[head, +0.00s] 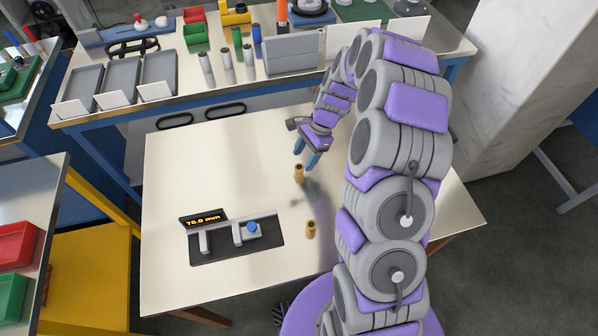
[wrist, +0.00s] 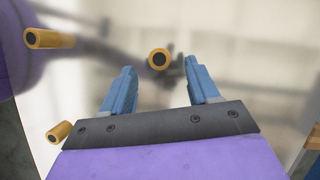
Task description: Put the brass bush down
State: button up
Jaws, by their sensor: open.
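Two upright brass bushes stand on the pale table (head: 180,170) in the head view. One brass bush (head: 299,173) is just below my gripper (head: 306,155); the other (head: 311,229) stands nearer my body. In the wrist view, my gripper (wrist: 160,76) has its blue fingers spread and empty. The nearer bush (wrist: 158,58) shows end-on with its dark bore, just beyond and between the fingertips, touching neither. Another bush (wrist: 48,39) is at upper left. A third brass piece (wrist: 59,132) shows at lower left, beside the gripper body; my arm probably hides it in the head view.
A dark gauge (head: 236,242) reading 70.0 mm, with a blue knob, sits left of the bushes. A back bench holds grey trays (head: 120,80), several upright cylinders (head: 227,65) and a grey box (head: 292,52). The table's left and back parts are clear.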

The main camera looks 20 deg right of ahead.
aim_at(299, 167)
jog(key=shift+b+x, duration=1)
jog(key=shift+x, duration=1.7)
grip_shut()
jog(key=shift+r, duration=0.1)
